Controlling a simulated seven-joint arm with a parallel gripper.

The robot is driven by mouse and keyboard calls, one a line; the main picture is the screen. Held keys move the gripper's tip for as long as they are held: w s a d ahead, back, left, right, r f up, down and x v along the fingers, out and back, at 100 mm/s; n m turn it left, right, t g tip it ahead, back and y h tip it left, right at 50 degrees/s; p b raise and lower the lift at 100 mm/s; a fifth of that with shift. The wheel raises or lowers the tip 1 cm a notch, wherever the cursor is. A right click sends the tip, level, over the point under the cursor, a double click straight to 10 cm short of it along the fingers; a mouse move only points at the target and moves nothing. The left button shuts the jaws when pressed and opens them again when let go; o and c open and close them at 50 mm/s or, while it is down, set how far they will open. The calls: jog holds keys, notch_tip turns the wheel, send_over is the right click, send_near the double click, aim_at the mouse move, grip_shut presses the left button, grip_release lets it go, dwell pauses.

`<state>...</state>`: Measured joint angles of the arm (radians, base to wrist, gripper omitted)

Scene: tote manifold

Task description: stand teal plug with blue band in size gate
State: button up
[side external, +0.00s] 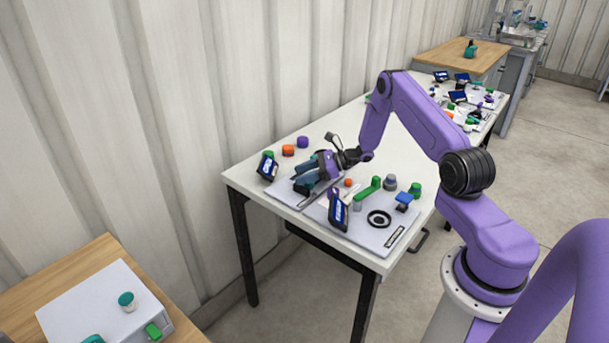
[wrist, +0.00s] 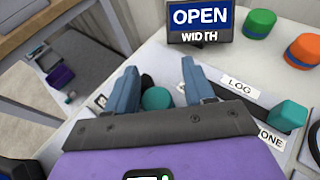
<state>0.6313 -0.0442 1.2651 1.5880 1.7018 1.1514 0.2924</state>
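My gripper (wrist: 158,72) is open in the wrist view, its two blue-grey fingers apart. A teal rounded piece (wrist: 157,98) shows between the fingers, partly hidden by my gripper body; I see no blue band on it and cannot tell whether the fingers touch it. A second teal piece (wrist: 288,115) stands to the right, near the LOG label, also with no clear band. In the side view my gripper (side external: 306,174) is low over the farther pale board (side external: 285,190). A sign reading OPEN WIDTH (wrist: 199,18) stands beyond the fingers. I cannot make out the size gate for certain.
A green piece (wrist: 260,22) and an orange piece (wrist: 303,50) stand right of the sign. In the side view, a nearer board (side external: 350,236) holds a black ring (side external: 379,218), a green piece (side external: 367,189), a blue-topped piece (side external: 404,199) and another sign (side external: 338,213).

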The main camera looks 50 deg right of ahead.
jog(key=shift+o, duration=0.4)
jog(key=shift+s+a+f+g, duration=0.3)
jog(key=shift+s+a+f, duration=0.1)
jog(key=shift+a+f, duration=0.3)
jog(key=v, duration=1.1)
jog(key=w+v, duration=0.1)
jog(key=v, duration=0.5)
jog(key=shift+d+r, duration=0.15)
jog(key=shift+d, duration=0.2)
jog(key=s+a+r+n+g, duration=0.2)
jog(key=a+r+n+g, duration=0.15)
jog(key=a+n, duration=0.4)
jog(key=s+a+r+n+g, duration=0.3)
jog(key=a+n+g, duration=0.15)
jog(key=a, duration=0.55)
jog(key=s+a+r+n+g, duration=0.25)
jog(key=a+n+g, duration=0.2)
jog(key=a, duration=0.35)
jog(key=s+a+r+n+t+h, duration=0.1)
jog(key=s+a+r+n+h, duration=0.1)
jog(key=s+n, duration=0.5)
jog(key=s+a+r+n+t+h, duration=0.1)
jog(key=s+a+r+n+h, duration=0.1)
jog(key=s+n+h, duration=0.2)
jog(key=s+a+r+n+t+h, duration=0.1)
jog(key=s+a+r+n+h, duration=0.1)
jog(key=s+n, duration=0.8)
jog(key=shift+s+a+r+n+h, duration=0.15)
jog(key=shift+s+a+n+h, duration=0.25)
jog(key=shift+n, duration=0.85)
